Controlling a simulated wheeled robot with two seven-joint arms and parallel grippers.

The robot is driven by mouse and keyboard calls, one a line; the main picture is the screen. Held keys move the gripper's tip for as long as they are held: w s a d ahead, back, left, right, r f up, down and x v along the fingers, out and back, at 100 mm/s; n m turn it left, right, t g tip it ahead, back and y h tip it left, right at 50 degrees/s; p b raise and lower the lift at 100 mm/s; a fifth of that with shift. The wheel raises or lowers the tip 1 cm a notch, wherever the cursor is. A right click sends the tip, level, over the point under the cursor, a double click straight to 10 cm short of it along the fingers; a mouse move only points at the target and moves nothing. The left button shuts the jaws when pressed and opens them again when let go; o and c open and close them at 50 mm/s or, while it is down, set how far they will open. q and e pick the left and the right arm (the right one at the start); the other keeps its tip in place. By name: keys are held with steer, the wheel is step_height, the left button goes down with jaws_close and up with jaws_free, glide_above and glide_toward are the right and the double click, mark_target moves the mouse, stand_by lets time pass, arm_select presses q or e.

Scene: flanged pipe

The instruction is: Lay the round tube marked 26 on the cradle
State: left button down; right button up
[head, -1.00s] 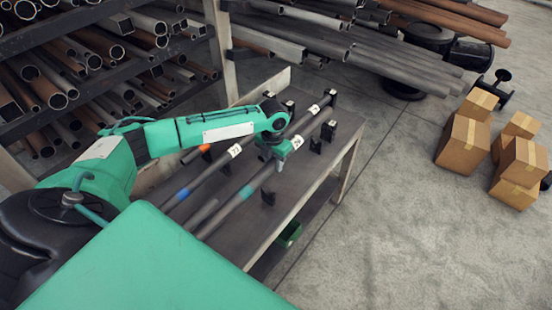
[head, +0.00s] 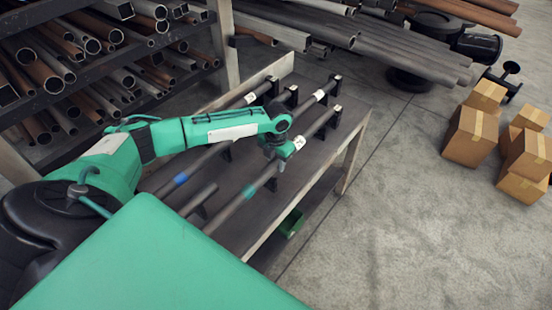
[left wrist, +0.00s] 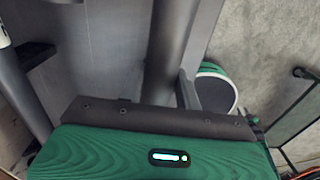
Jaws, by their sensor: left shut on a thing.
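A grey round tube with a teal band (head: 247,192) and a white label (head: 299,142) runs diagonally above the bench; its number is too small to read for sure. My left gripper (head: 281,152) is shut on it near the label. In the left wrist view the tube (left wrist: 170,50) runs up from my left gripper (left wrist: 163,100). My right gripper is not in view.
A blue-banded tube (head: 181,179) lies on the bench (head: 225,215), left of the held one. Another labelled tube (head: 250,98) lies behind my arm. A green bin (head: 291,223) sits on the lower shelf. A pipe rack (head: 100,70) stands left; boxes (head: 467,135) stand right.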

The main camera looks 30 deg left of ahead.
mark_target(277, 161)
arm_select(q)
steer(key=shift+w+f, duration=0.1)
steer(key=shift+f, duration=0.35)
stand_by(0.6)
steer(key=shift+f, duration=0.55)
stand_by(0.4)
steer(key=c, duration=0.9)
jaws_free()
steer(key=shift+f, duration=0.1)
step_height(277, 161, up, 14)
steer(key=b, duration=0.2)
steer(key=shift+d+f, duration=0.1)
